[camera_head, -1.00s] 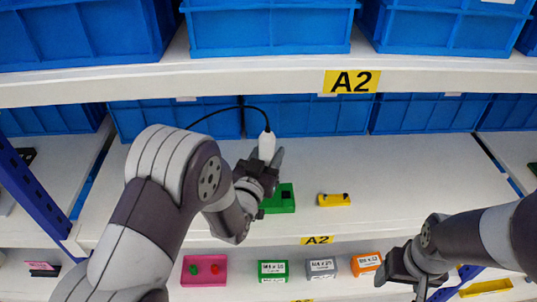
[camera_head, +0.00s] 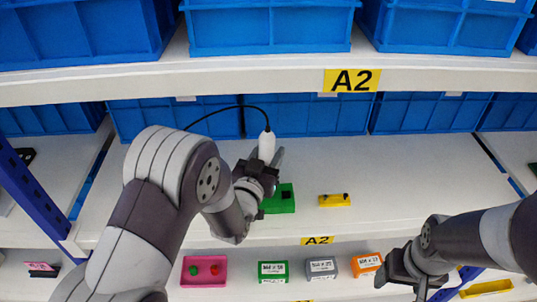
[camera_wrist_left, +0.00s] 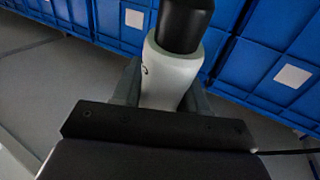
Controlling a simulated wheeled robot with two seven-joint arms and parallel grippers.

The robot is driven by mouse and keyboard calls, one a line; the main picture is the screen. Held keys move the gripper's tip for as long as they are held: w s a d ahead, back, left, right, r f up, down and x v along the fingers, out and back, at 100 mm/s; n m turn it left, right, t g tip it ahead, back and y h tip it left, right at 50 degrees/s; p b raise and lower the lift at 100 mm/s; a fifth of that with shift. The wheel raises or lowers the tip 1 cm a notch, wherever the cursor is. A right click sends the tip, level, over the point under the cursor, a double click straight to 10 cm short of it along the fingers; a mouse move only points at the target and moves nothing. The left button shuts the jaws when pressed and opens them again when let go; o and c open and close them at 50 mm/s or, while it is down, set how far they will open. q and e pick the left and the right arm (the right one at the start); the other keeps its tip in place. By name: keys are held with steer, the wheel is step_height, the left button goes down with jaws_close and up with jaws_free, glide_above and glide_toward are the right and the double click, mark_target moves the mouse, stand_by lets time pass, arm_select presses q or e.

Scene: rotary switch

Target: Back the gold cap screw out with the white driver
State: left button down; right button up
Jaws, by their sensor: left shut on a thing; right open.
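The white driver (camera_head: 266,147) stands upright in my left gripper (camera_head: 268,165), with a black cable rising from its top and curving left. In the left wrist view my left gripper (camera_wrist_left: 160,98) is shut around the white driver body (camera_wrist_left: 170,75), below its black top. The driver's lower end is hidden behind my gripper in the head view. A green block (camera_head: 281,200) with a dark square on top sits on the shelf just right of and below my left gripper. The gold cap screw cannot be made out. My right gripper (camera_head: 404,275) is open and empty at the lower right.
Below are a pink tray (camera_head: 204,271) and green, grey and orange boxes (camera_head: 366,264). Blue bins (camera_head: 310,115) line the back. The shelf's right half is clear.

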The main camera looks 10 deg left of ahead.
mark_target(269, 140)
arm_select(q)
steer(key=shift+r, duration=0.1)
stand_by(0.3)
steer(key=shift+w+r+p, duration=0.2)
steer(key=shift+r+p, duration=0.5)
steer(key=shift+r, duration=0.25)
steer(key=shift+r+p, duration=0.9)
steer(key=shift+r, duration=0.4)
steer(key=shift+f, duration=0.1)
steer(key=shift+f, duration=0.1)
